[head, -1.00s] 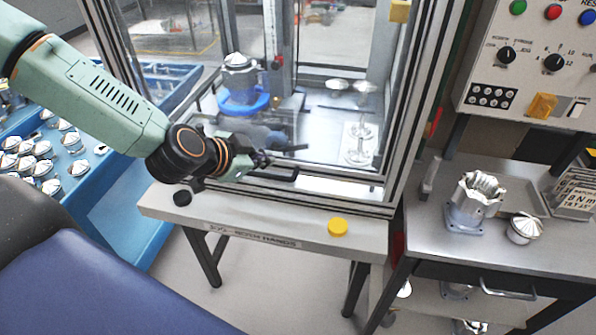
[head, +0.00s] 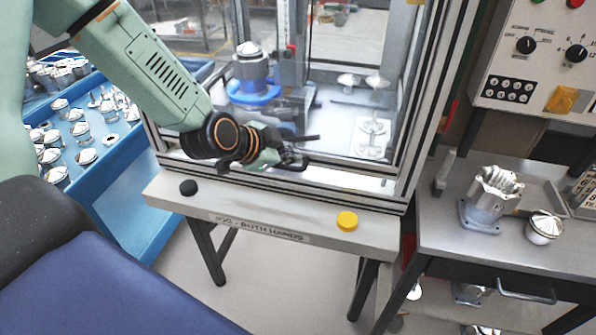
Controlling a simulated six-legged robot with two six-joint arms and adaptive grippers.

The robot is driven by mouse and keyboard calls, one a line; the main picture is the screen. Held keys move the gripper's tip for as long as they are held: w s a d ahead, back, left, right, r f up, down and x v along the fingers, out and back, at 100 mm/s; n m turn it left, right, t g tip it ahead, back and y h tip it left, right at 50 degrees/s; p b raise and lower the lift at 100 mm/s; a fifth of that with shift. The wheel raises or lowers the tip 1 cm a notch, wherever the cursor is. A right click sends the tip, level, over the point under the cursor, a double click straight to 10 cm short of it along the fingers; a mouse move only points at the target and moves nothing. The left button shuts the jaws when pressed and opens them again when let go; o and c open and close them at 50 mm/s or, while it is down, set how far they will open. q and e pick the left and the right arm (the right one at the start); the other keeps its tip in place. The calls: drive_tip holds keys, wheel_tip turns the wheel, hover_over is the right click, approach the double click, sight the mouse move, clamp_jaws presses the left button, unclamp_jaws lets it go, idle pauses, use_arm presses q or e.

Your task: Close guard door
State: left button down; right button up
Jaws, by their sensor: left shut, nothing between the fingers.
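The guard door (head: 424,110) is a clear panel in an aluminium frame on the machine enclosure, and it looks drawn across the front. Through it I see a housing on a blue ring (head: 252,78) and silver parts on a fixture (head: 373,125). My left gripper (head: 300,152) is in front of the lower part of the door, near the bottom frame rail. It is shut and empty. I cannot tell whether it touches the door or a handle, since the gripper hides that spot. My right gripper is not in view.
A ledge below the door carries a black button (head: 188,187) and a yellow button (head: 347,221). Blue bins (head: 110,165) with metal parts stand at left. At right are a bench with a housing (head: 491,195) and a cap (head: 544,227), and a control panel (head: 540,60) above.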

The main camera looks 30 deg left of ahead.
use_arm(q)
drive_tip(key=w+f+b, duration=0.1)
drive_tip(key=w+f, duration=0.3)
drive_tip(key=f, duration=0.2)
drive_tip(key=shift+w+a+f, duration=0.2)
drive_tip(key=shift+a, duration=0.15)
drive_tip(key=shift+w, duration=0.1)
drive_tip(key=shift+d, duration=0.1)
drive_tip(key=f+b, duration=0.1)
drive_tip(key=f, duration=0.1)
drive_tip(key=f+b, duration=0.2)
drive_tip(key=f, duration=0.1)
drive_tip(key=shift+s+f, duration=0.25)
drive_tip(key=shift+f, duration=0.05)
drive_tip(key=shift+r, duration=0.15)
